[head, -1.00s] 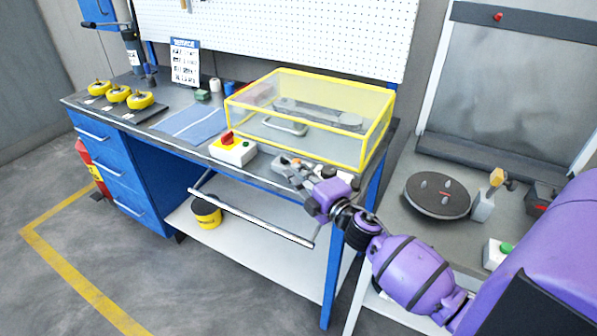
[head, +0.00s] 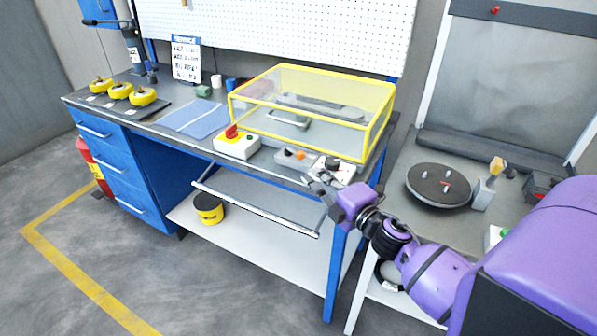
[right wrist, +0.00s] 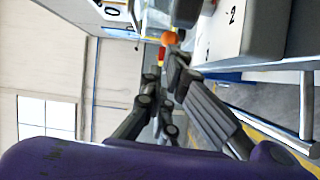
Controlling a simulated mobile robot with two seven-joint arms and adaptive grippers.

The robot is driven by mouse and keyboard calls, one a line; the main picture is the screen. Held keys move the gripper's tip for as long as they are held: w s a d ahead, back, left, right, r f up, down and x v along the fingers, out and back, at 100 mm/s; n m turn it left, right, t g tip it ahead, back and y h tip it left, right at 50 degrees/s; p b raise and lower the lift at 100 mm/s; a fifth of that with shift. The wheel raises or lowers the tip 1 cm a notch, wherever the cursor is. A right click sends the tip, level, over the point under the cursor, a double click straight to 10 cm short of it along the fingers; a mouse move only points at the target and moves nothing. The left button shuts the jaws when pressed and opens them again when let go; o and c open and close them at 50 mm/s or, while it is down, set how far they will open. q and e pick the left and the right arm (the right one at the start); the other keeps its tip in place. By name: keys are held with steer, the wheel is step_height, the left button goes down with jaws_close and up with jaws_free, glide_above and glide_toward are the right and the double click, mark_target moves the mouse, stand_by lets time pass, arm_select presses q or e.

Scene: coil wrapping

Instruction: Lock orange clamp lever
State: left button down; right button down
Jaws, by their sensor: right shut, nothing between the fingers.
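A small orange knob (head: 300,155) shows on a low grey fixture (head: 285,160) at the front edge of the blue bench, right of the emergency-stop box. An orange ball-like end (right wrist: 169,38) also shows in the right wrist view, just beyond the fingertips. My right gripper (head: 318,181) is shut and empty, at the bench edge just right of and nearer than the orange knob. In the right wrist view its fingers (right wrist: 174,62) point toward the orange end; I cannot tell whether they touch it. The lever's exact angle is too small to tell. My left gripper is out of view.
A yellow-framed clear cover (head: 312,105) stands behind the fixture. The emergency-stop box (head: 237,146) sits to its left. A metal rail (head: 255,211) runs below the bench front. A round dark turntable (head: 438,186) stands on the right bench.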

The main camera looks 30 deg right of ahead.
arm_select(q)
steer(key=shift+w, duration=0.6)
arm_select(e)
steer(key=shift+s+d+r, duration=0.1)
steer(key=shift+s+d, duration=0.25)
steer(key=shift+s, duration=0.3)
steer(key=shift+s+d, duration=0.3)
steer(key=shift+s, duration=0.3)
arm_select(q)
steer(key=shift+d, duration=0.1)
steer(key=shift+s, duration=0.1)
